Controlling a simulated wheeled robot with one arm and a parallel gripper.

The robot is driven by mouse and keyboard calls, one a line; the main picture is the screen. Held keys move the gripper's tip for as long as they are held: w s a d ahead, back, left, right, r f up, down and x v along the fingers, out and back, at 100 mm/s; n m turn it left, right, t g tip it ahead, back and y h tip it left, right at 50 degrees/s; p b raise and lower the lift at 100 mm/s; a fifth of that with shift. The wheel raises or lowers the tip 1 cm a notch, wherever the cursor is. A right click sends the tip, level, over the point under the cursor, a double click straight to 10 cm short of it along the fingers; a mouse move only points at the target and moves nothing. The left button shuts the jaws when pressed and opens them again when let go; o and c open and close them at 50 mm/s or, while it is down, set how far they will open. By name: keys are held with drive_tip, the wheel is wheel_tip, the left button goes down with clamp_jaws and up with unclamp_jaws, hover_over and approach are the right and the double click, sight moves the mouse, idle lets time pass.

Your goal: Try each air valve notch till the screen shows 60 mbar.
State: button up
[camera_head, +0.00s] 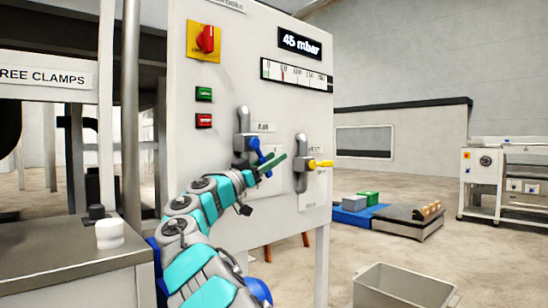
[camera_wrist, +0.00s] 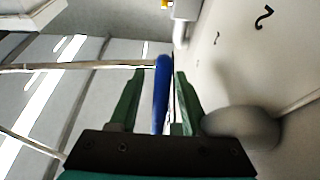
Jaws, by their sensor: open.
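The screen (camera_head: 299,43) at the top of the white panel reads 45 mbar. The air valve (camera_head: 243,122) is a grey body under a small label, with a blue lever (camera_head: 256,150) that slants down to the right. My gripper (camera_head: 272,165) is at the lever, its green fingers partly covering the valve's lower part. In the wrist view the blue lever (camera_wrist: 162,92) stands between the two open fingers of my gripper (camera_wrist: 158,100), with a visible gap to the left finger. I cannot tell whether the right finger touches it. Notch marks are mostly hidden in the head view.
A second valve with a yellow lever (camera_head: 320,163) is close to the right of my gripper. A red switch (camera_head: 206,39), a green button (camera_head: 204,93) and a red button (camera_head: 204,121) are on the panel. A grey bin (camera_head: 402,287) stands on the floor.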

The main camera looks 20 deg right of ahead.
drive_tip(key=shift+w+d+r, duration=0.15)
drive_tip(key=shift+d, duration=0.25)
drive_tip(key=shift+c, duration=0.3)
clamp_jaws()
idle(0.9)
